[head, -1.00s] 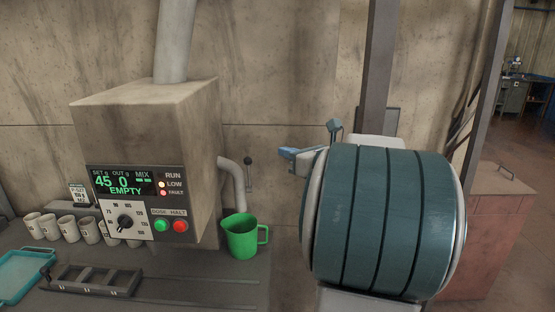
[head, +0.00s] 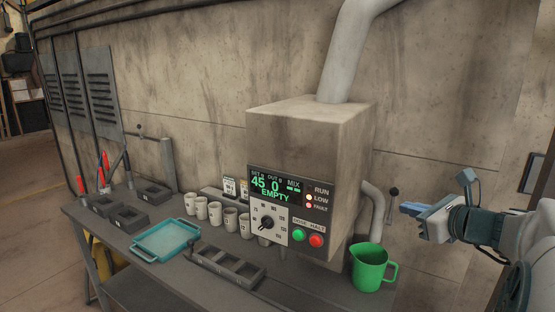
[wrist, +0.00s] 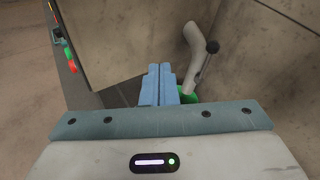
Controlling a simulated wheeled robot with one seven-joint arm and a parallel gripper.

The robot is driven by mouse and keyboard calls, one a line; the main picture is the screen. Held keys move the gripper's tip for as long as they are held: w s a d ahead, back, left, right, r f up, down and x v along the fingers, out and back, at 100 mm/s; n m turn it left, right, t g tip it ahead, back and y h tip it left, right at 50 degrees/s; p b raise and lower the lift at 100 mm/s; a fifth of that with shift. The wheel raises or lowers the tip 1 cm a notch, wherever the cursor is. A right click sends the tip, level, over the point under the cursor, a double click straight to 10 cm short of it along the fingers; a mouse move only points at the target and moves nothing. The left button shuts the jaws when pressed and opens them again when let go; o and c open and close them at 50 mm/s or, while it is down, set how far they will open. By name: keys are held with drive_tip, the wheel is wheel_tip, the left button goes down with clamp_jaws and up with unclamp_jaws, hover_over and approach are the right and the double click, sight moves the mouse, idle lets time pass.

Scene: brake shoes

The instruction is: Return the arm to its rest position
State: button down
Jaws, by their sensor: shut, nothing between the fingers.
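My gripper (head: 410,208) is at the right of the head view, raised in front of the wall and above the right end of the bench. Its blue fingers are together with nothing between them; they also show side by side in the wrist view (wrist: 158,85). The green pitcher (head: 371,268) stands upright on the bench below and left of my gripper, apart from it. In the wrist view only a small part of the pitcher (wrist: 188,97) shows beside and behind the fingers.
A lever (head: 393,192) and bent pipe are near my gripper. On the bench (head: 190,285) are several cups (head: 215,212), a teal tray (head: 166,240) and a dark divided rack (head: 227,263).

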drive_tip(key=s+a+f+n+g, duration=0.4)
drive_tip(key=a+n, duration=0.3)
drive_tip(key=a, duration=0.1)
drive_tip(key=s+a+f+n+g, duration=0.3)
drive_tip(key=s+a+f+n, duration=0.15)
drive_tip(key=a+n, duration=0.2)
drive_tip(key=s+a+f+n+g+h, duration=0.1)
drive_tip(key=s+f+n+h, duration=0.1)
drive_tip(key=s+n, duration=0.4)
drive_tip(key=s+f+n+g+h, duration=0.2)
drive_tip(key=s+n, duration=0.4)
drive_tip(key=n, duration=0.4)
wheel_tip(320, 180, down, 2)
drive_tip(key=shift+a+h, duration=0.4)
drive_tip(key=shift+h, duration=0.4)
drive_tip(key=shift+s, duration=0.15)
